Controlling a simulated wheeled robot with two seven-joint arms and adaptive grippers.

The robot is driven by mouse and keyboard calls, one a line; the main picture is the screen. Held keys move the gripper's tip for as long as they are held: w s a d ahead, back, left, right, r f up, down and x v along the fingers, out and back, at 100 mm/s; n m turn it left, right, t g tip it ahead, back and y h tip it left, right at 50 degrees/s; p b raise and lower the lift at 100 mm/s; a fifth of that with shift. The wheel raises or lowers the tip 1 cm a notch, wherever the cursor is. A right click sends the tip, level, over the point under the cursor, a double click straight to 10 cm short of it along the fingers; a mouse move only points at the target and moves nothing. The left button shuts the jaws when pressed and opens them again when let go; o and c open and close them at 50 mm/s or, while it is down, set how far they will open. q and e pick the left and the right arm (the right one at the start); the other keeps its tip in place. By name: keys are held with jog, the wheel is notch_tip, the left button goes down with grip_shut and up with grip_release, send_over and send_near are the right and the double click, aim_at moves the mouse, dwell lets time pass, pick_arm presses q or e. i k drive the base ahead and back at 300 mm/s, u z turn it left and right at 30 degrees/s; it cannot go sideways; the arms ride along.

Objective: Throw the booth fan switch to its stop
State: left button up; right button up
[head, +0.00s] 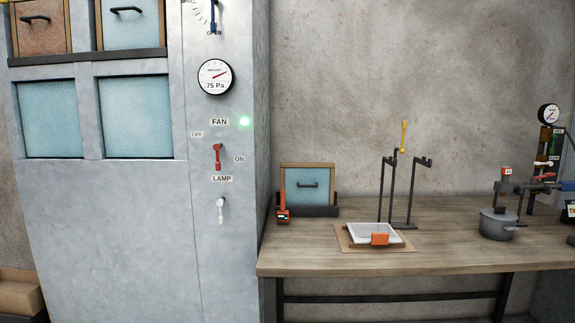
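The booth fan switch (217,157) is a small red lever on the grey booth's right-hand panel. It stands roughly upright below the FAN label (220,122). The OFF label (197,134) is at its upper left and the ON label (239,159) is at its right. I cannot tell for certain from here which end the lever rests at. A green light (244,121) glows beside the FAN label. Neither of my grippers is in view.
A pressure gauge (216,77) sits above the switch, and a white lamp switch (221,210) sits below it. A wooden bench (450,245) to the right holds a white tray (364,233), a dark stand and a grey pot (497,224). The space before the panel looks clear.

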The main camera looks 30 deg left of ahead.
aim_at(217, 146)
jog(key=z, duration=0.15)
jog(key=i, duration=0.8)
jog(key=u, duration=0.65)
jog(key=i, duration=0.75)
jog(key=u, duration=0.6)
